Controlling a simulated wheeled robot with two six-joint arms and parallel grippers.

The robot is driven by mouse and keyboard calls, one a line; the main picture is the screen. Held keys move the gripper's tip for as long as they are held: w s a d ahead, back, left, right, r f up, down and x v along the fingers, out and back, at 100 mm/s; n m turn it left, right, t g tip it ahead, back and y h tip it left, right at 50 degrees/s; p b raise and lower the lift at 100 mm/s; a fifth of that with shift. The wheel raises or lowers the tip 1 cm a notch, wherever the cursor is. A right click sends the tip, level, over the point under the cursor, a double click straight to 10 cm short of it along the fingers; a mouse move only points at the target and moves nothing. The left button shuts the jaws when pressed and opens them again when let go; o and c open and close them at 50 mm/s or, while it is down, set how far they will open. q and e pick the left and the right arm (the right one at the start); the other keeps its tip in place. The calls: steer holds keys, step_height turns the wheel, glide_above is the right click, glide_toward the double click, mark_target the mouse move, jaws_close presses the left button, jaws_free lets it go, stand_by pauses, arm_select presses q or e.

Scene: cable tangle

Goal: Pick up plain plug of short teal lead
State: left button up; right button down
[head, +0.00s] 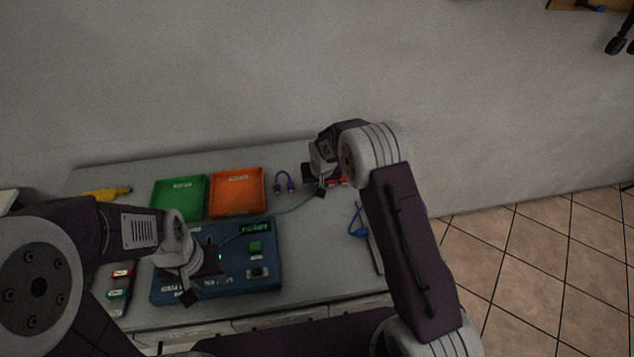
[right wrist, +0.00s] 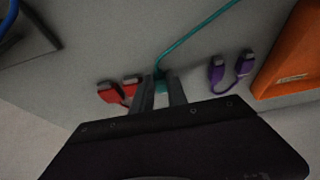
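The short teal lead (head: 288,211) runs from the blue board (head: 265,291) across the grey table to my right gripper (head: 320,193). In the right wrist view the teal cable (right wrist: 198,38) ends in a teal plug (right wrist: 161,86) between the two fingers of my right gripper (right wrist: 163,92). The fingers appear to touch the plug on both sides. The lead's other end is near my left gripper (head: 188,295) and partly hidden by it. My left gripper is over the board's left part; its finger gap does not show clearly.
A red lead (right wrist: 120,90) lies close beside the right gripper, and a purple lead (head: 284,183) lies on its other side. A green tray (head: 178,198) and an orange tray (head: 237,193) stand behind the board. A blue lead (head: 357,228) lies near the table's right edge.

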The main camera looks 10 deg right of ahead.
stand_by(0.3)
arm_select(q)
steer(key=shift+w, duration=0.1)
arm_select(e)
step_height(320, 180, up, 4)
steer(key=shift+w+r, duration=0.1)
arm_select(q)
steer(key=shift+f, duration=0.25)
arm_select(e)
steer(key=s+d+r, duration=0.6)
steer(key=s+d, duration=0.2)
steer(key=shift+s+r, duration=0.3)
steer(key=shift+r, duration=0.1)
